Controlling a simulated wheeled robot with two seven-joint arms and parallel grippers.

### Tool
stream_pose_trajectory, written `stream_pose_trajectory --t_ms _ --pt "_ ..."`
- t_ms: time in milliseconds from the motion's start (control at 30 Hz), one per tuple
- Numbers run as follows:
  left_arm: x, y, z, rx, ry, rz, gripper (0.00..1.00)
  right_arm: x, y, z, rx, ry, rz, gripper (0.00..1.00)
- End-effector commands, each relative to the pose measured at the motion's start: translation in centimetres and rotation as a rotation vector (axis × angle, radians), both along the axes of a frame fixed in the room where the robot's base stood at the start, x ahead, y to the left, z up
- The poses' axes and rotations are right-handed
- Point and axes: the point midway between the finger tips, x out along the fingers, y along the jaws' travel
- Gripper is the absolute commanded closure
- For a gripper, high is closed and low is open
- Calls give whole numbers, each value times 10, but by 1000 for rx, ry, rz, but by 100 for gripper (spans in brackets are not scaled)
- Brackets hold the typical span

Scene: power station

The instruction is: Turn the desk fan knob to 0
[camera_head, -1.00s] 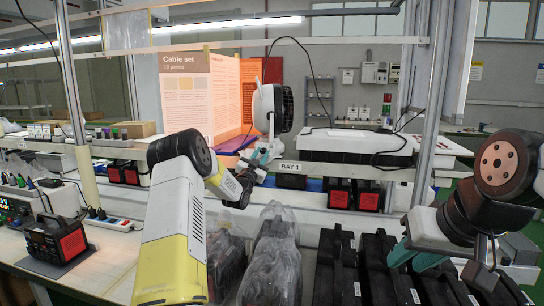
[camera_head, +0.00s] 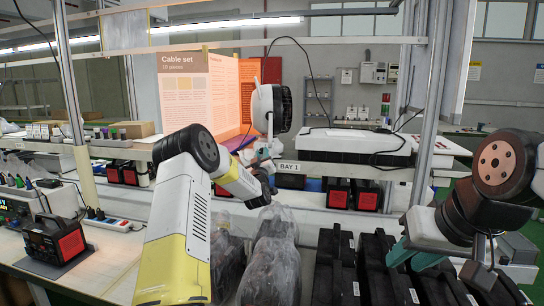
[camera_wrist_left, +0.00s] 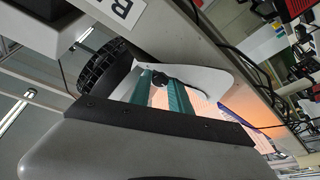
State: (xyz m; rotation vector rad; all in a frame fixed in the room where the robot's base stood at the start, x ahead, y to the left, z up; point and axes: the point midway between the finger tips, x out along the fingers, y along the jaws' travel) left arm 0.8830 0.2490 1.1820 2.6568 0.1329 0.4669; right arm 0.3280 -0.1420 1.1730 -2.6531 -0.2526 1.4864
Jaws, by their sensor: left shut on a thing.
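The white desk fan (camera_head: 271,105) with a dark round back stands on the shelf above the BAY 1 label. In the left wrist view its dark grille (camera_wrist_left: 104,66) and white body (camera_wrist_left: 203,75) show upside down. My left gripper (camera_head: 268,152) is at the fan's base. In the left wrist view its two teal fingers (camera_wrist_left: 160,88) stand either side of a small dark knob (camera_wrist_left: 160,77) and are shut on it. The knob's marks and setting cannot be read. My right gripper (camera_head: 413,257) hangs open and empty above the black cases at the lower right.
An orange-lit Cable set board (camera_head: 200,90) stands behind the fan. A white case (camera_head: 355,140) with a black cable lies right of it. A metal post (camera_head: 437,90) rises further right. Plastic-wrapped items (camera_head: 272,255) and black cases (camera_head: 345,265) fill the front below.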

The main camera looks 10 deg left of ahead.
Motion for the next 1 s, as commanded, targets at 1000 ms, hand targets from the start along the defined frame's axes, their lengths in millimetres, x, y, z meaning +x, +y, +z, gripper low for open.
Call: stream_pose_trajectory --t_ms 1000 --pt "0 0 1 -152 5 1 68 0 0 0 0 0 0 68"
